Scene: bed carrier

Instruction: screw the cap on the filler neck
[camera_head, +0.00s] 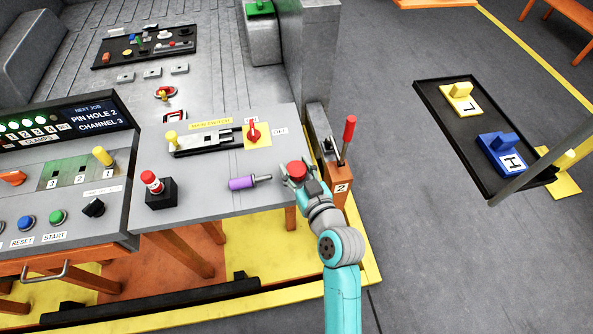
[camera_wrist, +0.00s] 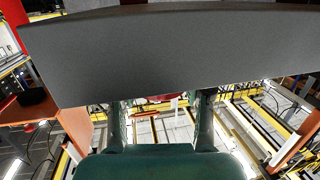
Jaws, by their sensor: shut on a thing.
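A round red cap (camera_head: 297,169) sits at the end of my gripper (camera_head: 294,180), which is shut on it near the table's right front corner. In the wrist view my two fingers (camera_wrist: 160,118) point toward a broad grey surface. A sliver of the red cap (camera_wrist: 157,98) shows between them, under that surface's lower edge. I cannot make out the filler neck in either view. Whether the cap touches anything beyond my gripper is hidden.
A purple-handled screwdriver (camera_head: 244,183) lies on the grey table (camera_head: 212,205) left of my gripper. An orange box with a red-knobbed lever (camera_head: 347,137) stands close on the right. A black emergency-stop box (camera_head: 160,191) is farther left. A black tray (camera_head: 443,123) holds blocks at right.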

